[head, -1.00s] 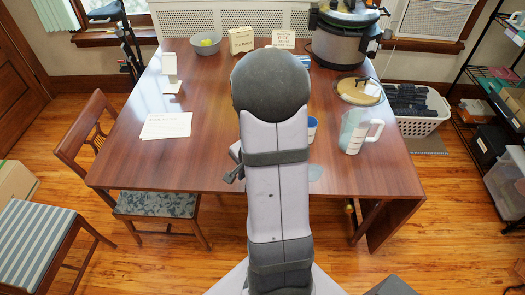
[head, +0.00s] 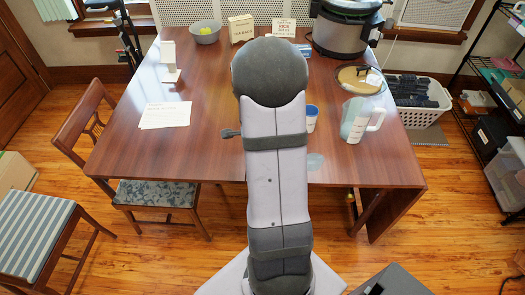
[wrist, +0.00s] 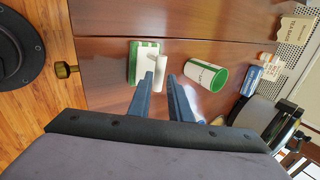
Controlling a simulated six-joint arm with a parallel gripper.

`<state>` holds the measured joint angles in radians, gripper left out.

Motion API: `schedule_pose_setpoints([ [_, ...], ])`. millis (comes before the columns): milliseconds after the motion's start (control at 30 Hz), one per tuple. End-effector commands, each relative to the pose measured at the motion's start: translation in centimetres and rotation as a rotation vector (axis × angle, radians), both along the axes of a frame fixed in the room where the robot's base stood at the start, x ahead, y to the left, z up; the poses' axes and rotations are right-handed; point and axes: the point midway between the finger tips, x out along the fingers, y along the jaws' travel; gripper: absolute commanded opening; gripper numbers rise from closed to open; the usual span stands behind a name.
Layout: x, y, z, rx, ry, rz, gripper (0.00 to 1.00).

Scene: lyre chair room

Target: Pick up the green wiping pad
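The green wiping pad (wrist: 134,62) lies flat on the table in the wrist view, near the table edge at left. It is green with a broad white band, and a white rounded piece stands at its right side. My gripper (wrist: 160,76) points toward it with two blue fingers apart and nothing visibly held; the white piece shows at the fingertips. I cannot tell whether they touch. In the head view my arm hides the gripper; a pale teal patch (head: 315,161) right of the arm may be part of the pad.
A white-and-green cup (wrist: 203,73) stands close right of the fingers in the wrist view. In the head view a pitcher (head: 360,120), glass lid (head: 359,80) and cooker (head: 343,32) stand at right. Papers (head: 166,115) lie left; the table (head: 200,150) between is clear.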

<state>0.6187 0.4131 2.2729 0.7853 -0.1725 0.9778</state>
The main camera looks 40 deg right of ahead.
Motion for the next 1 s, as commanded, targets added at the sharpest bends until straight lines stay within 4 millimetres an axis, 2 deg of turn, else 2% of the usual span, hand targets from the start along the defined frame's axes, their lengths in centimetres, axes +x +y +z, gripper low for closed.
schedule_pose_setpoints([
  [467,1.6,-1.8,-4.0,0.000,0.002,0.000,0.18],
  [800,1.9,-2.0,-4.3,0.000,0.000,0.000,0.18],
  [900,1.9,-2.0,-4.3,0.000,0.000,0.000,0.00],
  [1000,1.9,-2.0,-4.3,0.000,0.000,0.001,0.00],
])
